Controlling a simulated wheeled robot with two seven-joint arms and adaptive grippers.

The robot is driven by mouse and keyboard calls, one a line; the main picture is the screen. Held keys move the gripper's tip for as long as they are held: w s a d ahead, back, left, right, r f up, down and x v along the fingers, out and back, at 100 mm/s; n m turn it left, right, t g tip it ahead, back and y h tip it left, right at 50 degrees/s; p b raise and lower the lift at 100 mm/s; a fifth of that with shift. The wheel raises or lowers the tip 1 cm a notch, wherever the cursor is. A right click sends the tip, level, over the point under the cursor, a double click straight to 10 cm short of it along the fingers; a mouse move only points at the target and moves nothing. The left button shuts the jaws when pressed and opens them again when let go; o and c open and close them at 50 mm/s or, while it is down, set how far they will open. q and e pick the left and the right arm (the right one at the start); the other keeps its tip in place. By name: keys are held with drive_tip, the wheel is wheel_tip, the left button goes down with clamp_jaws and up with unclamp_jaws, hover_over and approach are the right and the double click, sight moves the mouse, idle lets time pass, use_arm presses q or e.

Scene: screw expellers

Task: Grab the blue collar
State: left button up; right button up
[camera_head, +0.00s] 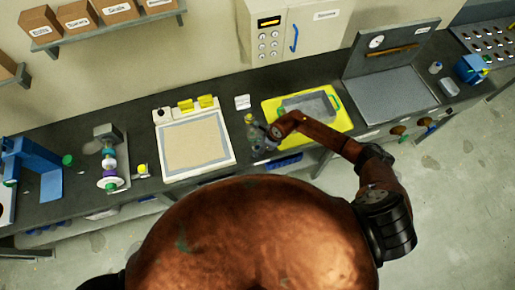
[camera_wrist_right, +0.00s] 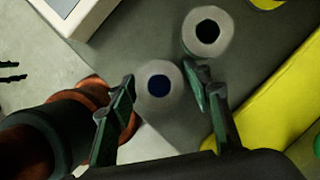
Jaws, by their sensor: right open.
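In the right wrist view, a round grey piece with a dark blue centre (camera_wrist_right: 158,86) sits between the fingers of my right gripper (camera_wrist_right: 162,100), which is open. The fingers appear apart from it. The dark blue centre is the only blue there; I cannot tell whether it is the collar. A similar grey piece with a black centre (camera_wrist_right: 206,33) stands just beyond the right finger. In the head view, my right gripper (camera_head: 268,136) is over the bench, left of the yellow tray, and largely hides the pieces. My left gripper is not in view.
The yellow tray (camera_head: 345,122) with a grey bin is close on the right. A white-framed board (camera_head: 228,150) lies left. A stand with coloured rings (camera_head: 108,160) and a blue machine (camera_head: 48,175) are farther left. A white cabinet (camera_head: 287,32) stands behind.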

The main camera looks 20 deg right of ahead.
drive_tip(key=c, duration=1.1)
drive_tip(key=shift+o, duration=0.2)
drive_tip(key=shift+r, duration=0.1)
